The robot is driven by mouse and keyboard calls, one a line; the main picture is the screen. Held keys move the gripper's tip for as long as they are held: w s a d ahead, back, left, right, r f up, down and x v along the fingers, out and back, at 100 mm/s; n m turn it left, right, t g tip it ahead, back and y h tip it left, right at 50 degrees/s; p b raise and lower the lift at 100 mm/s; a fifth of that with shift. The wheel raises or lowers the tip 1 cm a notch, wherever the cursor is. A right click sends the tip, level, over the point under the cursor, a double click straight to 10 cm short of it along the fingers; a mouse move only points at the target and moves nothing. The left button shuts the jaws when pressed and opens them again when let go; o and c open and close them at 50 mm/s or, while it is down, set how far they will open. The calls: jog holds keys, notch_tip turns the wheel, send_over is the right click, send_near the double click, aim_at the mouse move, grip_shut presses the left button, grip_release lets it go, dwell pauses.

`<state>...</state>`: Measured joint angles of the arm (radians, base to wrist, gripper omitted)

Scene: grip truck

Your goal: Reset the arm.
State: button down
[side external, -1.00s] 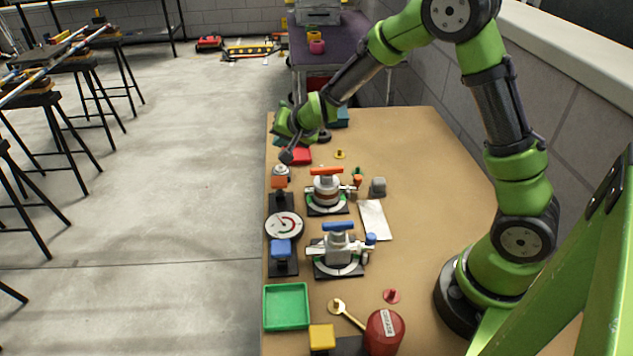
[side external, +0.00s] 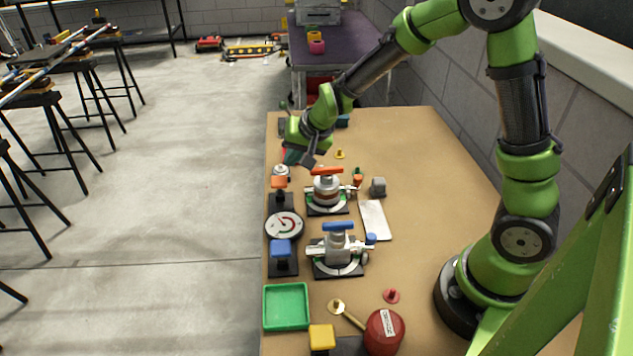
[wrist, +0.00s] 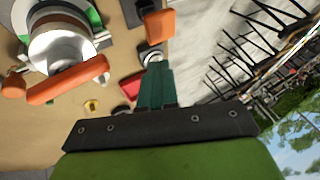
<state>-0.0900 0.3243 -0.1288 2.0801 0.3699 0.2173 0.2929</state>
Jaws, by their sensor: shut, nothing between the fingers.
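My gripper (side external: 308,160) hangs above the far part of the table, just beyond the valve with the orange handle (side external: 326,171). It is shut and empty. In the wrist view its closed green fingers (wrist: 156,86) point toward the top of the picture. The orange handle and its valve body show at the upper left of the wrist view (wrist: 68,80). A second valve with a blue handle (side external: 339,227) stands nearer the camera on the table (side external: 440,165).
A round gauge (side external: 284,225), an orange button block (side external: 279,182) and a blue button block (side external: 281,247) line the left edge. The table's right side is clear.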

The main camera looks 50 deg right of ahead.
jog(key=s+a+r+n, duration=0.1)
jog(key=s+r+n, duration=0.1)
jog(key=s+r, duration=0.5)
jog(key=s+a+r+n+y, duration=0.1)
jog(key=s+a+r+n, duration=0.1)
jog(key=s+r, duration=0.6)
jog(key=s, duration=0.7)
jog(key=shift+s+a+r+n+t+y, duration=0.15)
jog(key=shift+s+a+n+t+y, duration=0.15)
jog(key=shift+n, duration=0.1)
